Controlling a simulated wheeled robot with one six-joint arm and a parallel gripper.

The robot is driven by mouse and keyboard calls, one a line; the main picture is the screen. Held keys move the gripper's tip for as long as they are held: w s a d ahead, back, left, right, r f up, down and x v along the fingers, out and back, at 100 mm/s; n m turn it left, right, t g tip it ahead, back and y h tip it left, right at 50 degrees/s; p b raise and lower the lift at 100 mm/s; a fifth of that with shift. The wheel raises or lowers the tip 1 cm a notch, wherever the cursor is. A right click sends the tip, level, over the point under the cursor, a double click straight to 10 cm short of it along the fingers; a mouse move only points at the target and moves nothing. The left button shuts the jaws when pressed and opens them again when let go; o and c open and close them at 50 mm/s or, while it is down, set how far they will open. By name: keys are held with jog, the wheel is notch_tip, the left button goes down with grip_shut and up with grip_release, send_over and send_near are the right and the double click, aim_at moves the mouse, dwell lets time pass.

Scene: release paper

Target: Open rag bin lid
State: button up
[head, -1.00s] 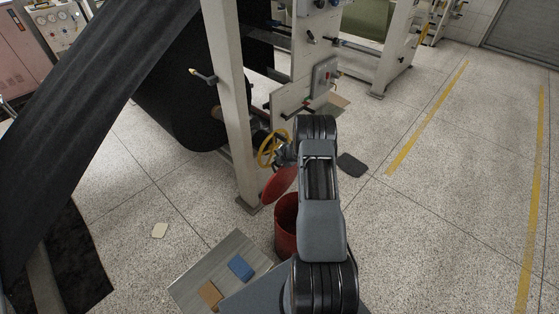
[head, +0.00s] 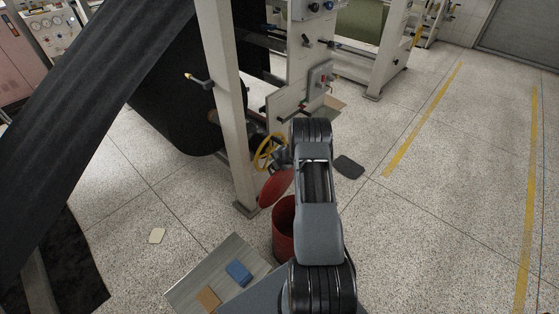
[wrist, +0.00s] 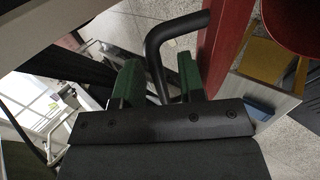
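The red rag bin (head: 284,230) stands on the floor, partly hidden behind my arm. Its red lid (head: 275,188) is raised and tilted up on the bin's far left side, so the bin's dark mouth shows. In the wrist view the lid (wrist: 224,45) is a steep red sheet, with a bent black handle (wrist: 157,50) beside it. My gripper (wrist: 160,80) has two green fingers standing apart, with the handle between them and narrow gaps visible on both sides. In the head view my gripper (head: 280,156) is small and partly hidden at the lid's upper edge.
A pale machine post (head: 228,110) and yellow handwheel (head: 268,150) stand close behind the lid. Open floor lies right.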

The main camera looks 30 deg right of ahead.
jog(key=v, duration=1.3)
jog(key=shift+s+r, duration=0.15)
jog(key=shift+r, duration=0.1)
jog(key=s+a+n+g+y, duration=0.2)
jog(key=s+a+n, duration=0.2)
jog(key=n, duration=1)
jog(key=s+a+r+m+h, duration=0.1)
jog(key=s+a+r+m, duration=0.4)
jog(key=m, duration=0.6)
jog(key=s+a+r+m+g+h, duration=0.1)
jog(key=s+a+r+m, duration=0.5)
jog(key=a+r+m, duration=0.4)
jog(key=s+a+r+m+h, duration=0.2)
jog(key=s+a+r+m, duration=0.4)
jog(key=m, duration=0.7)
jog(key=shift+s+a+r+m+g, duration=0.35)
jog(key=shift+a+r, duration=0.4)
jog(key=shift+a, duration=0.25)
